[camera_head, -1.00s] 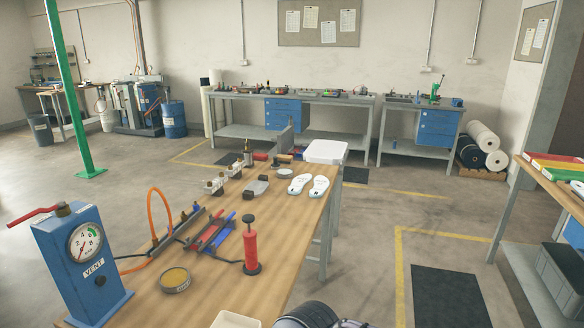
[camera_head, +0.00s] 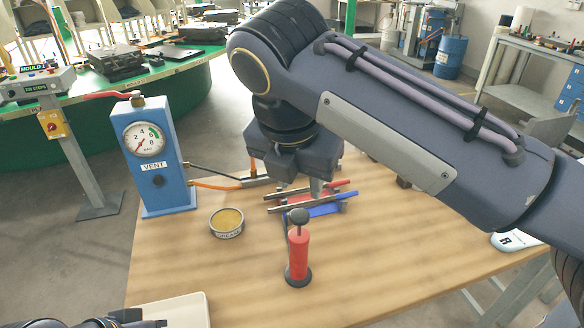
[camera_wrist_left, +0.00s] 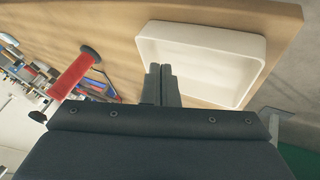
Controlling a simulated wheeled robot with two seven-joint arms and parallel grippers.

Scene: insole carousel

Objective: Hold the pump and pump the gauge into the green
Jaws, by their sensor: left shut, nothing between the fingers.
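The red pump (camera_head: 298,255) stands upright on the wooden table, its dark knob handle (camera_head: 298,216) on top and a round black base below. It also shows in the left wrist view (camera_wrist_left: 74,72). The blue gauge box (camera_head: 166,178), marked VENT, stands at the table's left. Its dial (camera_head: 144,139) has a green zone at upper right; the red needle appears to point lower left, outside it. My right gripper (camera_head: 315,186) hangs behind the pump, over the red and blue tools, apart from the pump; its fingers are partly hidden. My left gripper (camera_wrist_left: 161,84) is shut and empty near the white tray.
The white tray (camera_head: 180,312) lies at the front left; it also shows in the left wrist view (camera_wrist_left: 205,52). A grease tin (camera_head: 227,223) sits between gauge box and pump. Front right tabletop is clear.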

